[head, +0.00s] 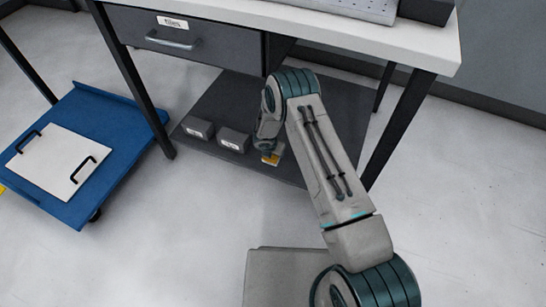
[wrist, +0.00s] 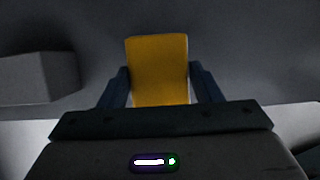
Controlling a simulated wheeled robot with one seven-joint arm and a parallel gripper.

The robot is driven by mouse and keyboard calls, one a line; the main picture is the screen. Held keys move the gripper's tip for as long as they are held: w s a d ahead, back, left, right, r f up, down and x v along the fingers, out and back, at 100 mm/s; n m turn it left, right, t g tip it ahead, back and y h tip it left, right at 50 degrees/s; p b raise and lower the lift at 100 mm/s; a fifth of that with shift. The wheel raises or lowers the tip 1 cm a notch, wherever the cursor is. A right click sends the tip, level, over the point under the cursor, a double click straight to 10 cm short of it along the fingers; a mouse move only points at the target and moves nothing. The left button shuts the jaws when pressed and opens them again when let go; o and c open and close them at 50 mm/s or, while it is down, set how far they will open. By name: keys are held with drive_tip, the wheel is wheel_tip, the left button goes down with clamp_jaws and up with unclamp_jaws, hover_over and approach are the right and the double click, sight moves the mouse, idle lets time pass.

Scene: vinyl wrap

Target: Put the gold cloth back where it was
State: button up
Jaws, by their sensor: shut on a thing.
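The gold cloth (wrist: 158,70) is a flat golden-yellow piece between the two fingers of my gripper (wrist: 160,88) in the wrist view. My gripper is shut on it. In the head view a small bit of the gold cloth (head: 270,159) shows below my wrist, at the front edge of the dark lower shelf (head: 240,100) under the workbench. My arm hides most of the gripper there. I cannot tell whether the cloth touches the shelf.
Two grey labelled boxes (head: 233,139) (head: 198,128) stand on the lower shelf, left of my gripper. The workbench top (head: 330,30) and a drawer (head: 170,38) are above. A blue cart (head: 105,120) with a white handled panel (head: 58,160) is at left. Bench legs flank the shelf.

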sight(273, 157)
wheel_tip(273, 157, down, 4)
drive_tip(key=shift+w+f+b, duration=0.1)
drive_tip(key=shift+b, duration=0.95)
drive_tip(key=o, duration=0.7)
drive_tip(key=shift+f, duration=0.1)
drive_tip(key=o, duration=0.4)
drive_tip(key=p+v, duration=0.4)
drive_tip(key=v, duration=0.8)
drive_tip(key=shift+r, duration=0.25)
